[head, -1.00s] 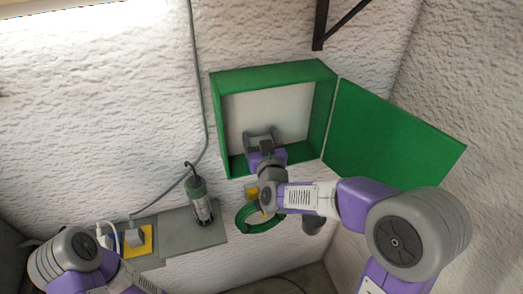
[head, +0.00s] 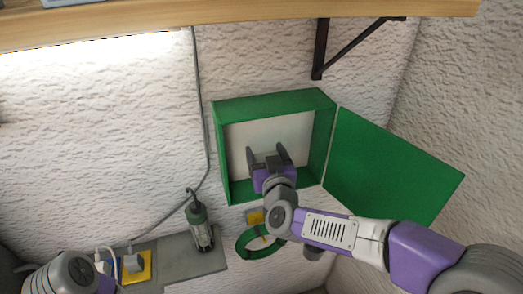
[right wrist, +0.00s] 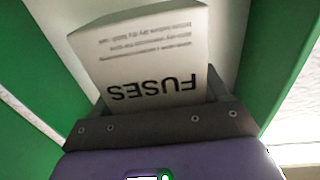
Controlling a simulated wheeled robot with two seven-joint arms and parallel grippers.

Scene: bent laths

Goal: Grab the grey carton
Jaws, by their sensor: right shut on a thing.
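The grey carton (right wrist: 150,62) is a pale box with "FUSES" printed on it, upside down in the right wrist view. My right gripper (right wrist: 160,105) is shut on it, with the carton between its fingers. In the head view my right gripper (head: 267,156) is inside the open green wall cabinet (head: 222,150). There the carton is hard to tell from the cabinet's pale back. My left gripper is out of view; only part of my left arm shows at the bottom left.
The green door (head: 390,165) stands open on the right. A wooden shelf (head: 240,22) with a black bracket (head: 320,50) is above. A cable runs left of the cabinet.

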